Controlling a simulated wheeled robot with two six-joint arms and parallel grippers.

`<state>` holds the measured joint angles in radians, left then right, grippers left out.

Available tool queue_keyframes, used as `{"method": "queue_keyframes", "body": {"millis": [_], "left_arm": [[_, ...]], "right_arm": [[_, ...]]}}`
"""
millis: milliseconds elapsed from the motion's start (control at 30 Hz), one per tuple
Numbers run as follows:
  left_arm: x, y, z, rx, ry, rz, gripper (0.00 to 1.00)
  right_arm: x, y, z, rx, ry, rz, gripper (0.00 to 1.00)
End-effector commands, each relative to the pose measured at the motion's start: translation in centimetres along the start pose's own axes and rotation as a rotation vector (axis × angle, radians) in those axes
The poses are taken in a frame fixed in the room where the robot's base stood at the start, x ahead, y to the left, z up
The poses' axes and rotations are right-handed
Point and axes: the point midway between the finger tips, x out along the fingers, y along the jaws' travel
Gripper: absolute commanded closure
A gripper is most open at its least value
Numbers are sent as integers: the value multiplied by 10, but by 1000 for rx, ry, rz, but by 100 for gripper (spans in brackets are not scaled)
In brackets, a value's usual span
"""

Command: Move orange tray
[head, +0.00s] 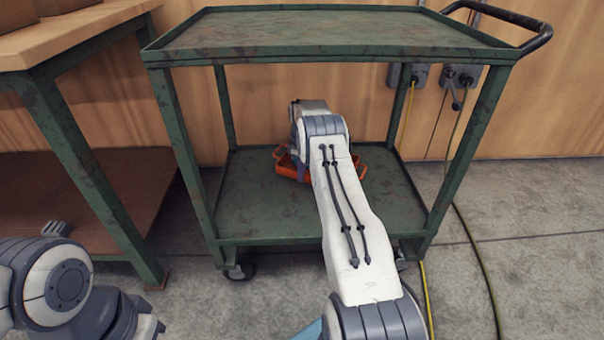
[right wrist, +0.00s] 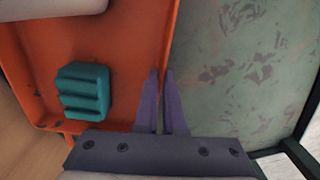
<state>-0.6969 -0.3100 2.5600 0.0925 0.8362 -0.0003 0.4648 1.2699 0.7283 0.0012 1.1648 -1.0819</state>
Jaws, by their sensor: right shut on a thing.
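The orange tray (head: 286,168) sits on the lower shelf of the green cart, partly hidden by my right arm in the head view. It fills the left half of the right wrist view (right wrist: 125,60). My right gripper (right wrist: 161,88) is shut on the tray's side wall, one finger on each side of the rim. In the head view, my right arm reaches under the cart's top and hides most of that gripper. A ribbed teal block (right wrist: 84,91) lies in the tray, with part of a pale object (right wrist: 50,8) near it. My left gripper cannot be made out; only left arm links show.
The green cart (head: 330,53) has an empty top shelf over the lower shelf (head: 255,205), with posts at the corners. Bare shelf lies around the tray. A wooden workbench (head: 75,38) stands at left. Cables (head: 475,235) run over the floor at right.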

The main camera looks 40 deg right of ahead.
Motion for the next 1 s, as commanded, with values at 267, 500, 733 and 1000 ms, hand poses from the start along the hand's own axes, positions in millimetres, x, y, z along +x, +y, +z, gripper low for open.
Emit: {"method": "queue_keyframes", "body": {"millis": [267,500,733,1000], "left_arm": [[-1,0,0,0,0,0,100],[-4,0,0,0,0,0,100],[-4,0,0,0,0,0,100],[-4,0,0,0,0,0,100]], "right_arm": [[-7,9,-4,0,16,34,100],[-7,10,-8,6,17,34,100],[-7,11,-9,8,16,35,100],[-6,10,-8,8,13,29,59]]}}
